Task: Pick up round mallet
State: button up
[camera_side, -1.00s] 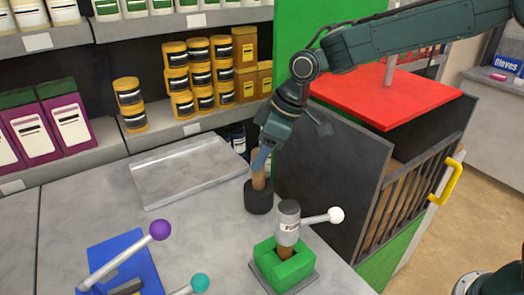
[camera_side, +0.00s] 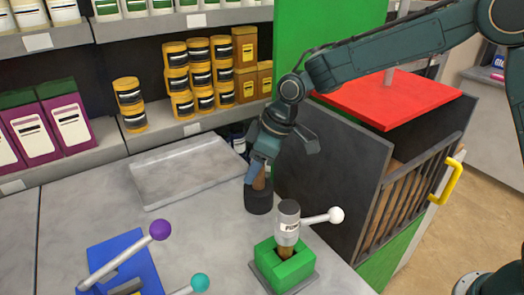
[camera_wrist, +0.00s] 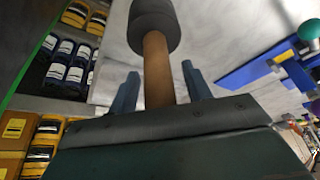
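The round mallet has a dark cylindrical head (camera_side: 258,199) resting on the grey bench and a brown wooden handle pointing up. In the wrist view its head (camera_wrist: 153,25) is at the top and its handle (camera_wrist: 157,70) runs down between my fingers. My gripper (camera_side: 261,176) is around the upper handle, pointing down. In the wrist view my gripper (camera_wrist: 158,90) has its two blue fingers apart, one on each side of the handle, with visible gaps. The top end of the handle is hidden by the gripper.
A pump (camera_side: 288,225) with a white-knobbed lever stands in a green base (camera_side: 284,266) just in front. A metal tray (camera_side: 188,172) lies to the left. A dark panel (camera_side: 325,180) rises close on the right. A blue fixture (camera_side: 125,262) is at front left.

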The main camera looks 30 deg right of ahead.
grip_shut()
jog(key=shift+r, duration=0.1)
jog(key=shift+r, duration=0.1)
notch_tip(320, 180, up, 20)
dwell(0.9)
jog(key=shift+s, duration=0.1)
dwell(0.5)
